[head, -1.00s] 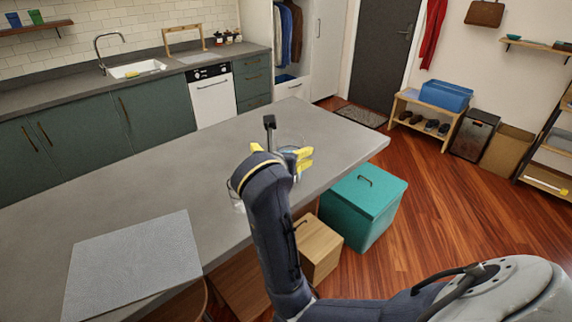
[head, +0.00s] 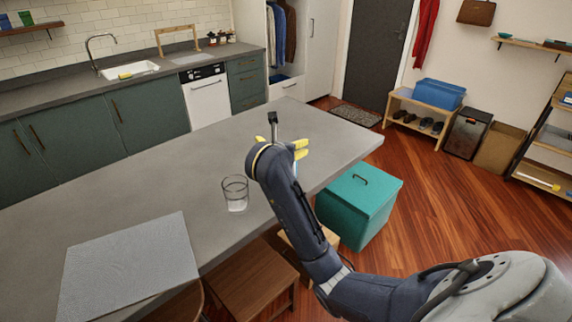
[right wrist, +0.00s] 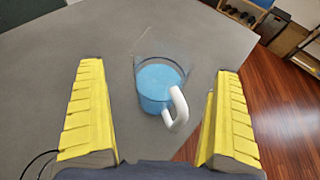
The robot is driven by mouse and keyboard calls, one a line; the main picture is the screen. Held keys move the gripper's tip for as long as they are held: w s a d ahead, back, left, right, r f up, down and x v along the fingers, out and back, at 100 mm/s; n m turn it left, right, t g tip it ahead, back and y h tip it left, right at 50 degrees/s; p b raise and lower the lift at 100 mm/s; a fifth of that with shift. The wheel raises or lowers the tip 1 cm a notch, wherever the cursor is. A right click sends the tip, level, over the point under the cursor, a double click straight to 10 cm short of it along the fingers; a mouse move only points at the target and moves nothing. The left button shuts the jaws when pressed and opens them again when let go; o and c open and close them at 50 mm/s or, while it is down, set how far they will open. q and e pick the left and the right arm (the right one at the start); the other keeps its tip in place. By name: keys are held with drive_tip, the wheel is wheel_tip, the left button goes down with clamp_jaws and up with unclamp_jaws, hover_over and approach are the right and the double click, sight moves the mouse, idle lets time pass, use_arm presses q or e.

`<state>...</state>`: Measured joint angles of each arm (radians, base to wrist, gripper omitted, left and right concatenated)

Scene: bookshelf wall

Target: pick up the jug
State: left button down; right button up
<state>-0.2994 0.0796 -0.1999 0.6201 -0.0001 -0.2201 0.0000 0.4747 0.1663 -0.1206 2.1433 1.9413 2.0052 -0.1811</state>
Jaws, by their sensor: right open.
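The jug (right wrist: 158,84) shows in the right wrist view as a clear vessel with blue contents and a white handle (right wrist: 176,108) on its near right side. It stands on the grey counter. My right gripper (right wrist: 160,72) is open, with one yellow finger to each side of the jug in that view and a visible gap on both sides. In the head view my right gripper (head: 300,149) is over the counter near its right edge, and the arm hides most or all of the jug. My left gripper is not in view.
A clear drinking glass (head: 235,194) stands on the counter left of my right arm. A grey mat (head: 130,268) lies at the near left. A teal lidded box (head: 358,205) and a wooden stool (head: 252,282) are below the counter edge.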

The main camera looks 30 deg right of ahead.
sight(286, 138)
drive_tip(key=shift+x, duration=2.6)
drive_tip(key=shift+s+d, duration=0.1)
drive_tip(key=shift+d, duration=0.05)
drive_tip(key=shift+c, duration=0.6)
drive_tip(key=shift+r, duration=0.15)
drive_tip(key=c, duration=1.4)
drive_tip(key=shift+r, duration=0.1)
